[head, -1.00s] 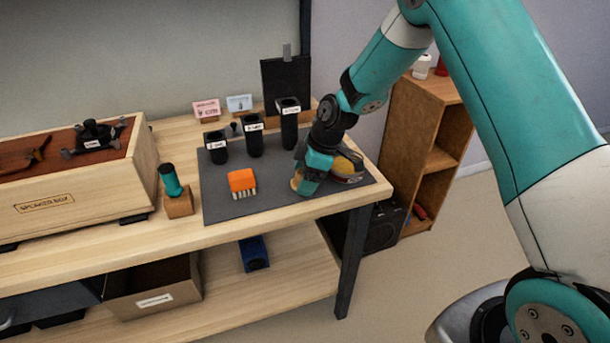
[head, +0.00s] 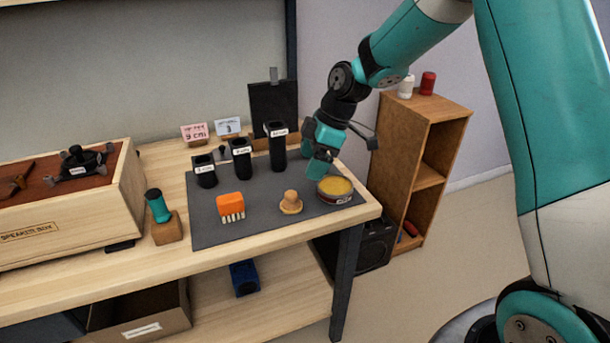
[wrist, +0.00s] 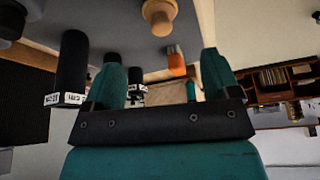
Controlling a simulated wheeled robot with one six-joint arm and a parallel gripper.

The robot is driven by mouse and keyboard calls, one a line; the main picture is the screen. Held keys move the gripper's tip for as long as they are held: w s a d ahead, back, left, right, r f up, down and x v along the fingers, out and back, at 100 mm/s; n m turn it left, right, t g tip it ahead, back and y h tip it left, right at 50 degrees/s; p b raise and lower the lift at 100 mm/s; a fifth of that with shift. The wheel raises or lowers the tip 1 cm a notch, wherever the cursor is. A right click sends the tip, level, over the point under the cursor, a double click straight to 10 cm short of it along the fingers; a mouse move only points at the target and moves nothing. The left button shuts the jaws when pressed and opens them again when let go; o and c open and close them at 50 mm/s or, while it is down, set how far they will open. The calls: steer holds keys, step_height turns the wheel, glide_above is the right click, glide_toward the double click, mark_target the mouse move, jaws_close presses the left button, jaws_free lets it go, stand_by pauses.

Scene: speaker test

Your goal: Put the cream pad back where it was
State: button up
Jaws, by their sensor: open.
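The cream pad (head: 291,209), with a tan wooden knob on top, stands upright on the dark grey mat (head: 236,236), just left of a round tin (head: 335,190) with a yellow top. The pad and tin look close but apart. My gripper (head: 318,172) is above and behind the tin, to the upper right of the pad, clear of it. In the wrist view my gripper (wrist: 165,68) has its two teal fingers wide apart with nothing between them. The tan knobbed pad shows at the top of that view (wrist: 158,14).
Several black labelled holders (head: 240,158) stand at the back of the mat. An orange brush (head: 231,205) is left of the pad. A teal-handled tool in a wooden block (head: 166,228) and the speaker box (head: 75,205) are further left. A wooden shelf (head: 418,160) stands right.

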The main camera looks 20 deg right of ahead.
steer(key=s+a+r+m, duration=0.2)
steer(key=s+a+r, duration=0.25)
steer(key=s, duration=0.35)
steer(key=s+a+r+m, duration=0.2)
steer(key=s+a+r, duration=0.1)
steer(key=s+r, duration=0.3)
steer(key=s+a+m+g, duration=0.1)
steer(key=s+m, duration=0.3)
steer(key=s, duration=1.2)
steer(key=shift+a, duration=0.25)
steer(key=shift+w, duration=0.1)
